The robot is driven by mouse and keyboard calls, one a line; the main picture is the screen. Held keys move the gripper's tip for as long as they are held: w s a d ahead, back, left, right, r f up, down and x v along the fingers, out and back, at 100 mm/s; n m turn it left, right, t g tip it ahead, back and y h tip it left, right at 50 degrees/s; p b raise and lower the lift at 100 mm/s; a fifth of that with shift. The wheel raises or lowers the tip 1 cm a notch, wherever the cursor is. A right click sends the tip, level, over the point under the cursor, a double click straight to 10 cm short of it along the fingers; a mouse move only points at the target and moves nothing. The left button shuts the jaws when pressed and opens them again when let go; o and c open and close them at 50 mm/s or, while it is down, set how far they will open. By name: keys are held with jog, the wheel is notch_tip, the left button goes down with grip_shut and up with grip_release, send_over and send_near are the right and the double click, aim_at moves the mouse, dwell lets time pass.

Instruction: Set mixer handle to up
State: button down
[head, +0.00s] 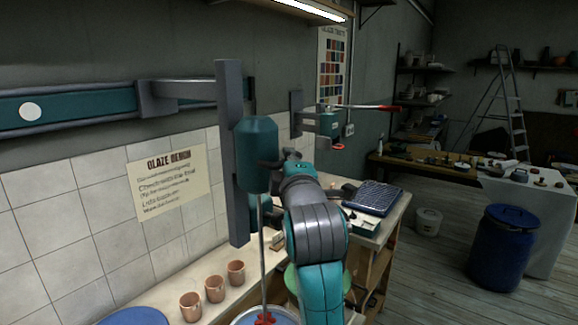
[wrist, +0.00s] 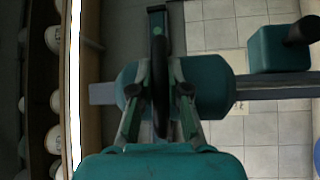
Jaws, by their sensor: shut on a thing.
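The mixer (head: 257,150) is a teal cylinder on a dark grey vertical rail (head: 230,130) at the wall. Its thin shaft (head: 261,255) runs down to a red stirring head (head: 265,319) over a round vessel at the bottom edge. In the wrist view the teal mixer body (wrist: 212,86) lies behind my fingers. My gripper (wrist: 161,98) is shut on the black mixer handle (wrist: 159,60), a dark bar between the two fingers. In the head view my gripper (head: 277,162) is at the mixer's right side, partly hidden by my wrist.
Several copper-coloured cups (head: 214,289) stand on the bench left of the shaft. A teal horizontal beam (head: 70,105) runs along the wall. A blue-black tray (head: 373,197) lies on the bench to the right.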

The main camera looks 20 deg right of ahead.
jog(key=shift+s+r, duration=0.1)
jog(key=shift+r, duration=0.25)
jog(key=c, duration=1.1)
grip_release()
jog(key=shift+c, duration=0.2)
jog(key=shift+f, duration=0.1)
jog(key=s+a+f, duration=0.1)
jog(key=s+a, duration=0.1)
jog(key=s, duration=0.9)
jog(key=shift+s+f, duration=0.25)
jog(key=shift+s, duration=0.1)
jog(key=shift+f, duration=0.1)
